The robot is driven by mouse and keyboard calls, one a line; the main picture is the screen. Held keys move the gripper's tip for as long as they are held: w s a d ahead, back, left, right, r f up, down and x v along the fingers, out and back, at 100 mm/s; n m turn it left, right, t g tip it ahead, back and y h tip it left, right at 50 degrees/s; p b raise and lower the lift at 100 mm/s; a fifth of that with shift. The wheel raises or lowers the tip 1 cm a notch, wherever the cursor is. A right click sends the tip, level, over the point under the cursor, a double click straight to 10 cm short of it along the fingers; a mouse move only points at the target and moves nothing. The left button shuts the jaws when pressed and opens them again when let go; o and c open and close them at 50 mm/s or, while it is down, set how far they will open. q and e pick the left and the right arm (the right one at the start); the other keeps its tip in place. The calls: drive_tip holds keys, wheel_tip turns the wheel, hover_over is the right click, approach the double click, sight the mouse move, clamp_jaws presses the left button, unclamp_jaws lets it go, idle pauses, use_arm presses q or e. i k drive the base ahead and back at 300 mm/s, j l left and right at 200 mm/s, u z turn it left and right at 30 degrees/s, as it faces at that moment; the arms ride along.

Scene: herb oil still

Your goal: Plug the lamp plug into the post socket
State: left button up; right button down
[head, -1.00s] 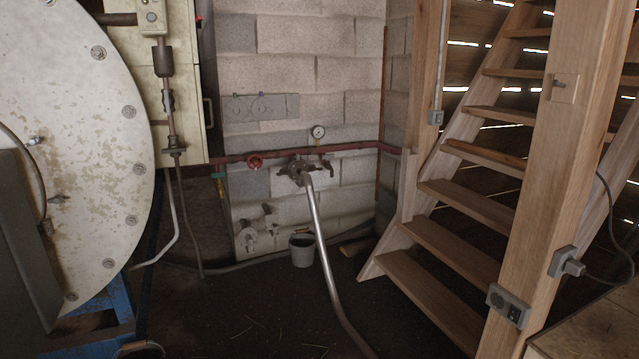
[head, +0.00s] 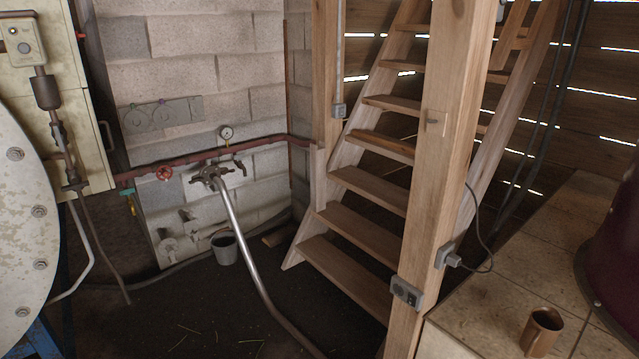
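A wooden post (head: 437,150) stands right of centre in the head view. Low on its front face is a grey post socket (head: 406,293) with a round outlet on the left and a dark switch-like part on the right. Higher, on the post's right side, a grey box (head: 446,254) has a grey plug (head: 454,261) at it, which looks like the lamp plug. I cannot tell whether it is pushed in. Its dark cord (head: 489,240) loops right and then up behind the post. The lamp is not identifiable. Neither of my grippers is in view.
A tiled counter (head: 520,270) lies right of the post, with a brown mug (head: 541,332) and a dark red vessel (head: 615,245) on it. Wooden stairs (head: 365,185) rise behind the post. A metal pipe (head: 245,245) slants to the floor, near a grey bucket (head: 225,247).

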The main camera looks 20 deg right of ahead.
sight(453, 261)
drive_tip(key=z, duration=1.3)
drive_tip(key=i+l, duration=0.1)
drive_tip(key=l, duration=0.3)
drive_tip(key=i+l, duration=0.15)
drive_tip(key=l, duration=0.25)
drive_tip(key=i+l+z, duration=0.1)
drive_tip(key=l, duration=0.3)
drive_tip(key=i+l, duration=0.15)
drive_tip(key=l, duration=0.25)
drive_tip(key=i+l, duration=0.15)
drive_tip(key=l, duration=0.25)
drive_tip(key=z, duration=0.05)
